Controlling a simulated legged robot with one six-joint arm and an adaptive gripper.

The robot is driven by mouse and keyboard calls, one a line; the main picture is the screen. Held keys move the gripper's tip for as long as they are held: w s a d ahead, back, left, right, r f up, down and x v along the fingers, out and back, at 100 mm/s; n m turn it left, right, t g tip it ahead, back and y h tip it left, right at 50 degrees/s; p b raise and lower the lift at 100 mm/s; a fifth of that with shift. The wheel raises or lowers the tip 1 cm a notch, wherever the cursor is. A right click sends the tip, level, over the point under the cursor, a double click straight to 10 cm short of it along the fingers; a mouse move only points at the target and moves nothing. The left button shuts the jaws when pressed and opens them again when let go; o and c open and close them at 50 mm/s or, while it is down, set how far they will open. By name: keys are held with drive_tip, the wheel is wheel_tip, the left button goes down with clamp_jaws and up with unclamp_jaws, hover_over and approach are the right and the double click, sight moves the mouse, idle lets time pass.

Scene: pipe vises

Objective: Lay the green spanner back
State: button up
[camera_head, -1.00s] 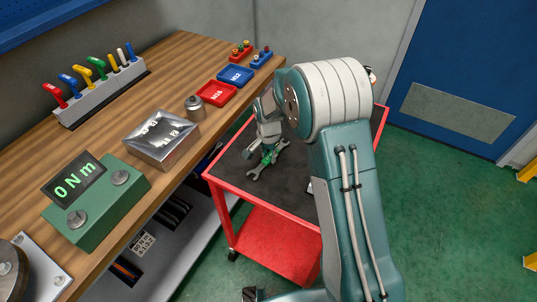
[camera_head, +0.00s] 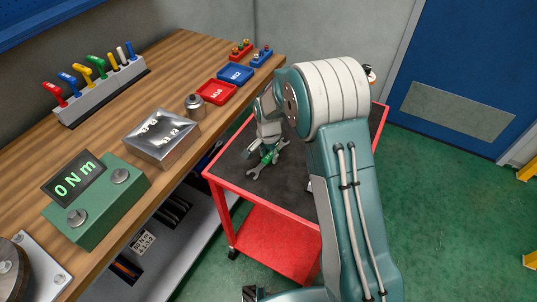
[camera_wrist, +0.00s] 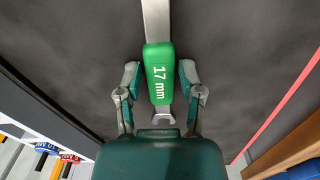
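The green spanner (camera_head: 267,158), marked 17 mm, lies on the dark top of the red cart (camera_head: 238,190). In the wrist view its green grip (camera_wrist: 159,78) runs lengthwise between my fingers, with a steel jaw end near my palm and the steel shank leading away. My gripper (camera_wrist: 159,78) is open, with one finger on each side of the grip and a visible gap on both sides. In the head view my gripper (camera_head: 268,150) is right over the spanner and partly hides it.
The wooden bench (camera_head: 190,75) left of the cart holds a green torque display (camera_head: 95,200) reading 0 Nm, a metal box (camera_head: 162,138), red (camera_head: 216,92) and blue (camera_head: 235,75) trays and a rack of coloured-handled tools (camera_head: 100,92). The cart top around the spanner is mostly clear.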

drive_tip(key=shift+r, duration=0.1)
idle(0.3)
wheel_tip(320, 180, up, 12)
idle(0.4)
idle(0.3)
drive_tip(key=s+d+r+n+t, duration=0.1)
drive_tip(key=s+d+r+n, duration=0.15)
drive_tip(key=s+r, duration=0.4)
drive_tip(key=s+d+r+n+t, duration=0.1)
drive_tip(key=s+d+r+t, duration=0.1)
drive_tip(key=s+d+r, duration=0.35)
drive_tip(key=s+d+r+n+t, duration=0.1)
drive_tip(key=s+r+n, duration=0.1)
drive_tip(key=s, duration=0.6)
drive_tip(key=s+d+r+n+t, duration=0.1)
drive_tip(key=s+r+n, duration=0.1)
drive_tip(key=s, duration=0.7)
drive_tip(key=shift+s+n+t, duration=0.15)
drive_tip(key=shift+n+t, duration=0.15)
drive_tip(key=shift+n, duration=0.15)
